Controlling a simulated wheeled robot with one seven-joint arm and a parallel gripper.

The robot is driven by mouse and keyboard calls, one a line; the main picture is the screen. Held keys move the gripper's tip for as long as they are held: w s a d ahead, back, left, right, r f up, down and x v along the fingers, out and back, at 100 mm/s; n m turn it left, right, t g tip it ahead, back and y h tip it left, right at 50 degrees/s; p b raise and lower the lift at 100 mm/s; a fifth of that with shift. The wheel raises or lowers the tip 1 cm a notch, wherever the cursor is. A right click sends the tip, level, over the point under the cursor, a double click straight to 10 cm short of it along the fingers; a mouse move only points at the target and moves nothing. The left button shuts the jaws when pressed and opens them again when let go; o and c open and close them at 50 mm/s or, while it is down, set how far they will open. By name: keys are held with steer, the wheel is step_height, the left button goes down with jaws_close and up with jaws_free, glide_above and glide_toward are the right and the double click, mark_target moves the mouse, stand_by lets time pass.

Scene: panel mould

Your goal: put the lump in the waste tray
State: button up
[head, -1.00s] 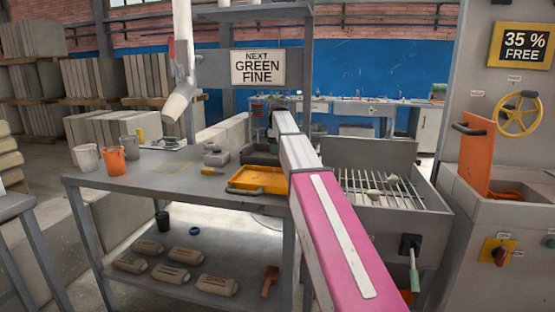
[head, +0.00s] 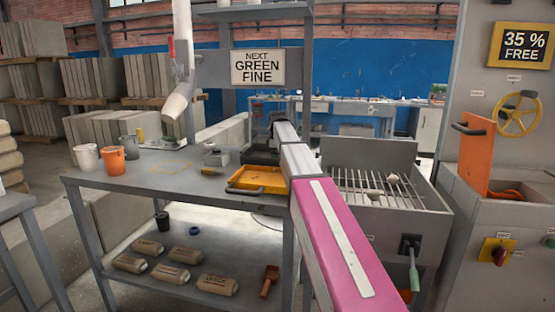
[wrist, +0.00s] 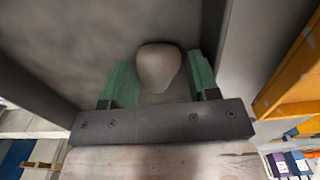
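A rounded grey-beige lump (wrist: 159,68) sits between the green fingers of my gripper (wrist: 161,75) in the wrist view. The fingers are apart, one on each side of the lump; a narrow gap shows at the right finger, and contact at the left is unclear. Grey surfaces and a dark wall surround the lump. In the head view my arm reaches over a dark tray (head: 259,157) at the back of the bench, and hides the gripper and lump. A yellow tray (head: 258,180) lies in front of it. No label shows which is the waste tray.
The grey bench (head: 150,179) also carries cups (head: 111,160) at the left and a small grey device (head: 215,156). A barred grey box (head: 395,222) with pale pieces on its bars stands right of my arm. The yellow edge (wrist: 290,75) is close at right in the wrist view.

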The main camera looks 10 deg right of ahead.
step_height(320, 180, up, 12)
steer(key=shift+r, duration=0.15)
stand_by(0.6)
stand_by(0.5)
